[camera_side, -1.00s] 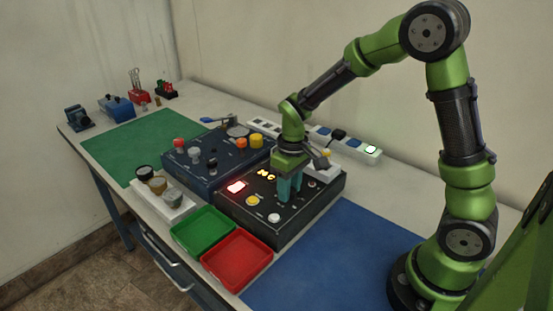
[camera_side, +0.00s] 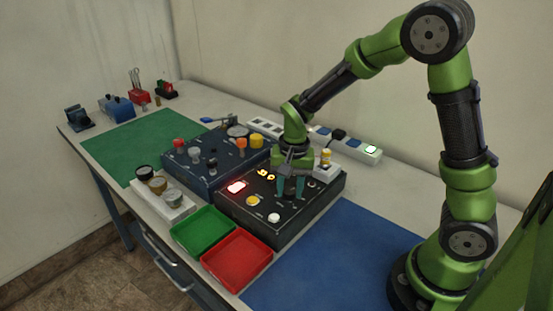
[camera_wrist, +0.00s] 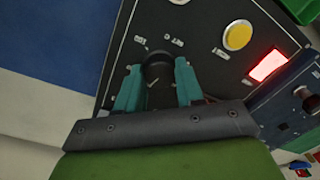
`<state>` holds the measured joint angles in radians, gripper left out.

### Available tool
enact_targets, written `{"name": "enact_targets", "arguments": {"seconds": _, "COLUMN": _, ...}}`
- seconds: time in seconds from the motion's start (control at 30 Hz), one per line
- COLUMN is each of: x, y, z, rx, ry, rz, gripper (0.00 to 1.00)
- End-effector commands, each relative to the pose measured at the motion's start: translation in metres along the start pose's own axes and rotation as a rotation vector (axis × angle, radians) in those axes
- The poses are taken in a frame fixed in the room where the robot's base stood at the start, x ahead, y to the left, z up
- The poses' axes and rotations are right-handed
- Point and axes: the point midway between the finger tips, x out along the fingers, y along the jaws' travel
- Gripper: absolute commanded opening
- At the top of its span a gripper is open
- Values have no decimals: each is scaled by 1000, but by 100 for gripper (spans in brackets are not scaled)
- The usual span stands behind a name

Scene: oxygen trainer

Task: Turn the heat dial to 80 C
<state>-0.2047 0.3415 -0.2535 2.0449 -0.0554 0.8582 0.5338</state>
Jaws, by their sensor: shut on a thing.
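The heat dial is a black round knob (camera_wrist: 158,72) with a pale pointer mark, seen in the wrist view on the black panel box (camera_side: 320,205). My gripper (camera_side: 290,196) is over this box, its teal fingers pointing down. In the wrist view my gripper (camera_wrist: 158,78) has one finger on each side of the knob and is shut on it. In the side view the fingers mostly hide the knob. A lit yellow display (camera_side: 266,175) on the box shows characters too small to read surely.
The box also carries a lit red block (camera_side: 236,187), a yellow button (camera_side: 252,201) and a white button (camera_side: 274,217). A blue control box (camera_side: 205,170) stands beside it. Green (camera_side: 176,246) and red (camera_side: 210,265) trays lie in front. The blue mat (camera_side: 340,270) is clear.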

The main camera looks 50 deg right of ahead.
Motion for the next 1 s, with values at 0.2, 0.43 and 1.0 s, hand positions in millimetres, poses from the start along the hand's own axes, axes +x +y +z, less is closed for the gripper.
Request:
{"name": "enact_targets", "arguments": {"seconds": 0.2, "x": -2, "y": -1, "z": 0, "rx": 204, "ry": 11, "rz": -5, "gripper": 7}}
{"name": "enact_targets", "arguments": {"seconds": 0.43, "x": -2, "y": -1, "z": 0, "rx": 410, "ry": 21, "rz": -4, "gripper": 7}}
{"name": "enact_targets", "arguments": {"seconds": 1.0, "x": -2, "y": -1, "z": 0, "rx": 703, "ry": 33, "rz": -4, "gripper": 7}}
